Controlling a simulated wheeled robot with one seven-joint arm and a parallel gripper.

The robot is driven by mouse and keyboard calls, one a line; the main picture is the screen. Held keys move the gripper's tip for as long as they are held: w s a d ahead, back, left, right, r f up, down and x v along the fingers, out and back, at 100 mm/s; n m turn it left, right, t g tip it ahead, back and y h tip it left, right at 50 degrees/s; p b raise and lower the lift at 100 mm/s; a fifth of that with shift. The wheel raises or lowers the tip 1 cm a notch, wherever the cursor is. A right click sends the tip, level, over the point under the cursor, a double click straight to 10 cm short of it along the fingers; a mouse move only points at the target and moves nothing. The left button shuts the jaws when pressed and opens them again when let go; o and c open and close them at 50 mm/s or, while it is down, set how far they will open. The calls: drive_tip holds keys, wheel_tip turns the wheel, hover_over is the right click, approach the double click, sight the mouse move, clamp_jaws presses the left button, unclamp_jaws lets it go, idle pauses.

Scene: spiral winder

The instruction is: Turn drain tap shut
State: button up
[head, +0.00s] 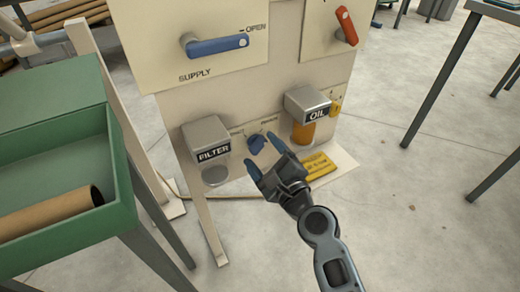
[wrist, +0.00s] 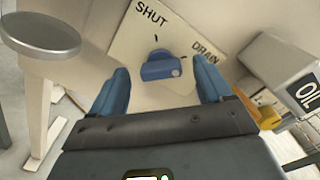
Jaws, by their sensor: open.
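The drain tap is a small blue handle (head: 256,143) low on the cream panel, between the filter and oil housings. In the wrist view the blue handle (wrist: 161,67) sits on a plate marked SHUT at left and DRAIN at right. It lies roughly crosswise there, with a small round spot at its right end. My gripper (head: 262,152) is open and empty in front of the tap. In the wrist view its blue fingers (wrist: 160,80) stand to either side of the handle, apart from it in the picture. The exact depth gap is unclear.
The FILTER housing (head: 208,141) is left of the tap and the OIL housing (head: 308,104) right of it. A blue supply lever (head: 217,45) and a red lever (head: 347,25) are above. A yellow block (head: 318,167) lies on the base. A green tray (head: 115,160) stands left.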

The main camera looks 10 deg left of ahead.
drive_tip(key=shift+x, duration=1)
drive_tip(key=c, duration=1)
